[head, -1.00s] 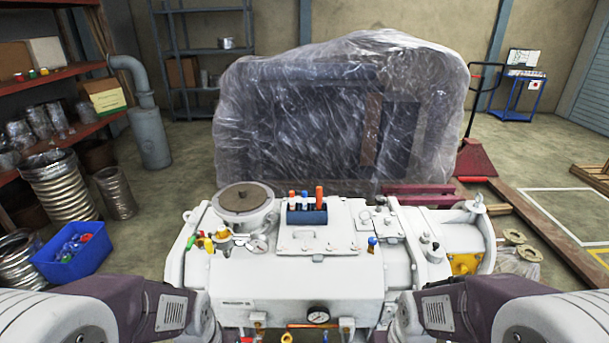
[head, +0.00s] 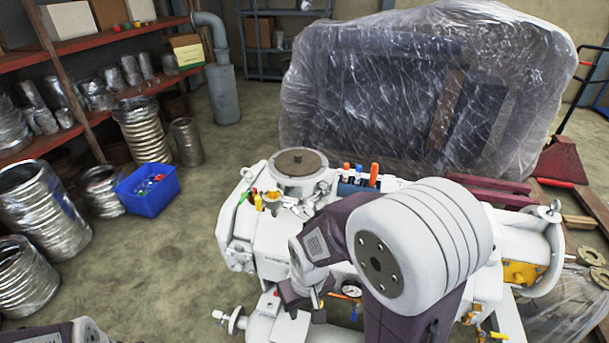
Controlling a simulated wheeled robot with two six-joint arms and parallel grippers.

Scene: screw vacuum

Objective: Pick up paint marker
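A blue holder (head: 350,188) stands on top of the white vacuum pump (head: 270,235). Several upright marker-like sticks are in it, including an orange-capped one (head: 346,167), a blue one (head: 359,171) and a taller orange-red one (head: 374,174). I cannot tell which is the paint marker. My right gripper (head: 303,302) points down over the pump's front, nearer to me than the holder and apart from it. Its fingers are small and partly unclear, so its opening does not show. My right arm hides much of the pump's middle. Only part of my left arm shows at bottom left; its gripper is out of view.
A round flanged port (head: 299,163) and small green, yellow and orange parts (head: 258,200) are on the pump's left end. A pressure gauge (head: 351,291) is on its front. A blue bin (head: 148,189) stands on the floor. A plastic-wrapped crate (head: 420,95) stands behind.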

